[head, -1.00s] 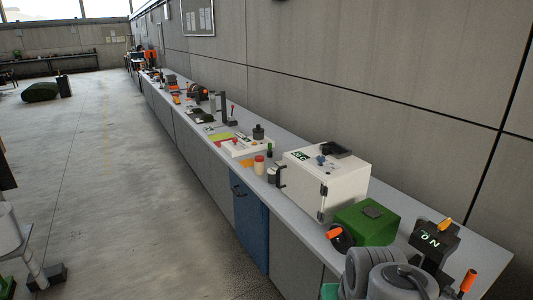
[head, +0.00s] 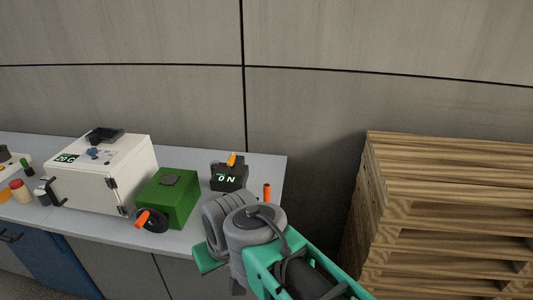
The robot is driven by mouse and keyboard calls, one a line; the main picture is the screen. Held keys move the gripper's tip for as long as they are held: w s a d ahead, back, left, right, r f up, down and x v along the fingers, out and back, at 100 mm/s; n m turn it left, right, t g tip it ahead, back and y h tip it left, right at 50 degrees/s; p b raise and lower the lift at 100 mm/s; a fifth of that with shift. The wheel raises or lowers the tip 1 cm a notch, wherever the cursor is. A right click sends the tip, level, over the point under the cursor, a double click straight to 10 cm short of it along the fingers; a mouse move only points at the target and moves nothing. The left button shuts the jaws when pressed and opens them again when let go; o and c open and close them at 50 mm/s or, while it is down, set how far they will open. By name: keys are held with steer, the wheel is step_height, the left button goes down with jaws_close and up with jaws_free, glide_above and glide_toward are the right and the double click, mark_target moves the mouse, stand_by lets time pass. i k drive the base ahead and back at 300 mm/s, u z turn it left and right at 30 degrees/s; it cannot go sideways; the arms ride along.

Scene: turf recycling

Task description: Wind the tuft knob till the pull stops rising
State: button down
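A black gauge box (head: 229,178) stands near the right end of the bench in the head view. Its display reads 0 N, and an orange piece (head: 231,159) sits on its top. An orange upright handle (head: 267,192) stands to its right, its lower part hidden by my arm. Left of the gauge is a green box (head: 168,198) with a black wheel (head: 153,222) and an orange crank grip on its front. I cannot tell which of these is the tuft knob. My arm reaches in from the lower right in front of the bench; its gripper does not show.
A white cabinet (head: 98,174) stands left of the green box, showing 20 C. Small jars stand further left. A tall stack of wooden pallets (head: 455,215) fills the right, beyond a gap at the bench end. The wall closes off the back.

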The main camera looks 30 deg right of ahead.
mark_target(231, 162)
steer(key=z, duration=0.55)
steer(key=k, duration=0.3)
steer(key=u, duration=0.8)
steer(key=i, duration=0.9)
steer(key=z, duration=0.5)
steer(key=i, duration=0.45)
steer(key=z, duration=0.4)
